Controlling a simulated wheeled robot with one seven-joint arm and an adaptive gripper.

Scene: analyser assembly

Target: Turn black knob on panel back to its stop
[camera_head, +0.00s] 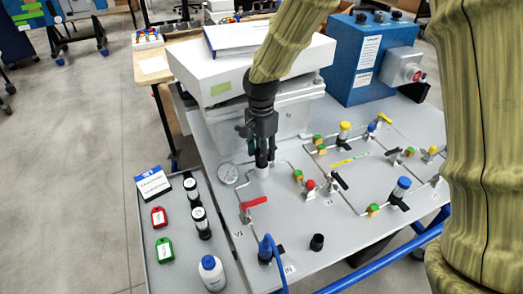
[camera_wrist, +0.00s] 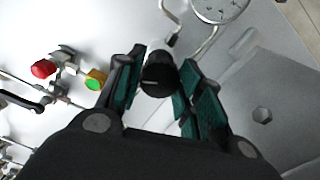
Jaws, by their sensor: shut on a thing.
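The black knob (camera_wrist: 158,80) sits on the grey panel (camera_head: 330,235), with a short pale line across its top. My gripper (camera_head: 262,158) points down at the panel just right of the round gauge (camera_head: 228,174). In the wrist view, my gripper (camera_wrist: 157,90) has its teal-padded fingers on both sides of the knob, shut on it. In the head view the fingers mostly hide the knob, and a pale fitting (camera_head: 262,173) shows below them.
Nearby on the panel are a red lever (camera_head: 254,202), a red knob (camera_head: 310,185) and green knobs (camera_head: 298,175). A blue hose (camera_head: 272,255) rises at the front. A white instrument (camera_head: 245,75) stands behind. A tray (camera_head: 160,277) with bottles and tags is left.

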